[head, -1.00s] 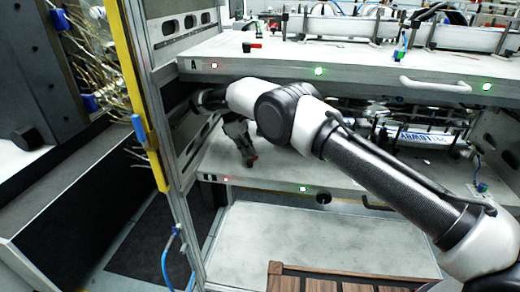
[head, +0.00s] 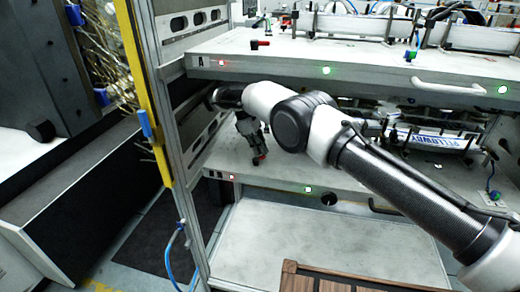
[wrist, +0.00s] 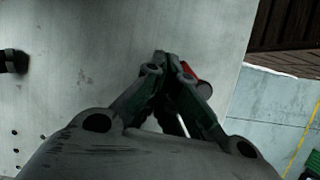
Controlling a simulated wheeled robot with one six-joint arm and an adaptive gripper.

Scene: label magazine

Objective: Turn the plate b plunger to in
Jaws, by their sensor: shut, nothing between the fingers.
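The plate B plunger, a small dark knob with a red part (head: 262,157), stands near the front left of the lower shelf plate (head: 290,172). My gripper (head: 256,150) reaches in between the two plates and points down at it. In the wrist view the fingers (wrist: 166,60) are shut together with nothing between them. The red part (wrist: 203,88) shows just right of the fingers and partly behind them. I cannot tell whether they touch. The fingers hide the rest of the plunger.
The upper plate (head: 300,62) lies close above my arm and carries its own red-handled plunger (head: 261,44). A frame post (head: 170,130) stands at left. Labelled machinery (head: 440,143) sits at the lower plate's back right. A brown slatted thing (head: 340,280) is below.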

